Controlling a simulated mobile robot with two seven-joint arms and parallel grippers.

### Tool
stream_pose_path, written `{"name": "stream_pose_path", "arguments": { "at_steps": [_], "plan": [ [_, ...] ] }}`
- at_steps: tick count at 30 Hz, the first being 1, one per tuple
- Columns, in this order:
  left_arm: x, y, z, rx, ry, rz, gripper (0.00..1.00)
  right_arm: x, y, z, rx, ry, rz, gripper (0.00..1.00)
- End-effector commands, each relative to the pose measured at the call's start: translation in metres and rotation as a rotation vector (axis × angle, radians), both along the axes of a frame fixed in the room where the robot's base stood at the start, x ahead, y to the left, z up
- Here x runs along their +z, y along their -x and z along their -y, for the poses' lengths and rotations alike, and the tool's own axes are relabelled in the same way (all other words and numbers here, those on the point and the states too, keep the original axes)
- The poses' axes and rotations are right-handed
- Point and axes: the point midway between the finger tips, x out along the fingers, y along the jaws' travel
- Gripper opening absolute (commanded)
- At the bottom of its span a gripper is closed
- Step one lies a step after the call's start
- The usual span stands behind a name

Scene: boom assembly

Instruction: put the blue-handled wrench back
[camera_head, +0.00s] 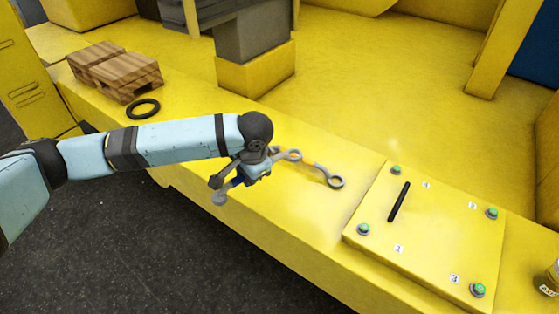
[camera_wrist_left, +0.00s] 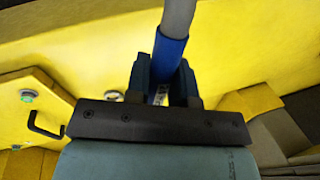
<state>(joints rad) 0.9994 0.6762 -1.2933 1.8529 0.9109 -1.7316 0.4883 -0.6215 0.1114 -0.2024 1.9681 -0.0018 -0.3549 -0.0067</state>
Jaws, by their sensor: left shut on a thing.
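The blue-handled wrench is held in my left gripper (camera_head: 238,180). In the left wrist view its blue grip (camera_wrist_left: 170,50) sits between the jaws (camera_wrist_left: 164,85), and its grey shaft (camera_wrist_left: 179,16) runs out of the top of the picture. In the head view a grey ring end (camera_head: 219,198) hangs below the gripper, at the front edge of the yellow deck. My gripper and wrist hide much of the wrench. My right gripper is in neither view.
Grey wrenches (camera_head: 334,181) lie on the yellow deck (camera_head: 300,203) just right of my gripper. Further right is a plate (camera_head: 430,235) with a black handle (camera_head: 399,201) and green-topped bolts.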

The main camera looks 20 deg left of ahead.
Motion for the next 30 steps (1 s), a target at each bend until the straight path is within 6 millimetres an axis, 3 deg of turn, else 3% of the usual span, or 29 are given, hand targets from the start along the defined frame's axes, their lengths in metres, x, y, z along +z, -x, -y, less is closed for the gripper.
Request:
{"name": "stream_pose_path", "arguments": {
  "at_steps": [9,18,24,30],
  "plan": [
    [-0.031,-0.074,0.02,-0.708,0.004,0.0,0.0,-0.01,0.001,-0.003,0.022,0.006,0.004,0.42],
    [-0.056,-0.122,0.029,-1.245,0.006,0.0,0.0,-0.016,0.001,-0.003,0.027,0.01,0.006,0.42],
    [-0.063,-0.134,0.03,-1.4,0.004,-0.001,0.0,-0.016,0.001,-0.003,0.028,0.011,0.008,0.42],
    [-0.07,-0.135,0.029,-1.424,0.002,-0.003,0.0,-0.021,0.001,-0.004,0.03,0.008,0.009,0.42]
  ]
}}
